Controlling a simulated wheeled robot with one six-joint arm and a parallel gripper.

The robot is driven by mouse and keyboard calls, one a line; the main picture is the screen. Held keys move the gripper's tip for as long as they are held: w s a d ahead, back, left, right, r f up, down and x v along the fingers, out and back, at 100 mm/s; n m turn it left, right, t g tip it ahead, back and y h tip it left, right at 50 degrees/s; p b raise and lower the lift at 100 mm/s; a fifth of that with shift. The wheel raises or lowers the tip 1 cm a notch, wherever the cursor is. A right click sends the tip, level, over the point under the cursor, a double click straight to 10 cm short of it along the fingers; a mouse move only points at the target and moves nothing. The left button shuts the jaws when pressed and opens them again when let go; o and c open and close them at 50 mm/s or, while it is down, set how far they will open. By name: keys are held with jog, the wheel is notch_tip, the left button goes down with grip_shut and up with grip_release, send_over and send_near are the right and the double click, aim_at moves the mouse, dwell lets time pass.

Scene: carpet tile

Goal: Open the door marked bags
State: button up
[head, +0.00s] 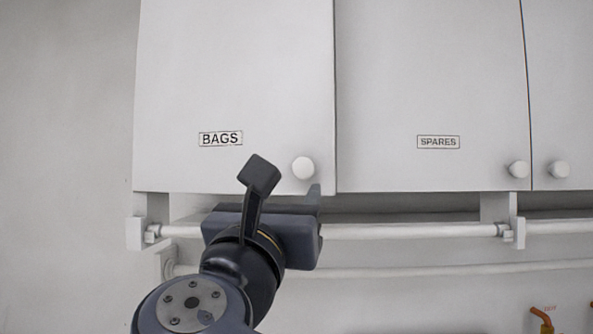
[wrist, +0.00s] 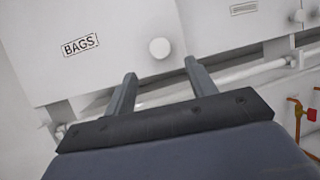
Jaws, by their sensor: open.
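The white door marked BAGS (head: 235,70) fills the upper left of the head view, with its label (head: 221,138) low on it. Its round white knob (head: 303,168) is near the lower right corner. The door's right edge seems to stand slightly forward of the SPARES door, so it may be a little ajar. My gripper (head: 298,203) is just below the knob, partly hidden by its own wrist. In the wrist view, my gripper (wrist: 160,70) is open and empty. The knob (wrist: 159,48) shows beyond and between the fingertips, apparently untouched.
The SPARES door (head: 430,80) with its own knob (head: 518,170) is to the right, and another door (head: 562,80) lies beyond it. White pipes (head: 410,231) run under the cabinets. An orange pipe fitting (head: 541,318) is at the lower right. Bare wall (head: 65,150) is at the left.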

aim_at(302, 170)
jog(key=p+x, duration=0.2)
jog(key=x, duration=0.6)
jog(key=shift+f, duration=0.1)
jog(key=shift+c, duration=0.5)
grip_shut()
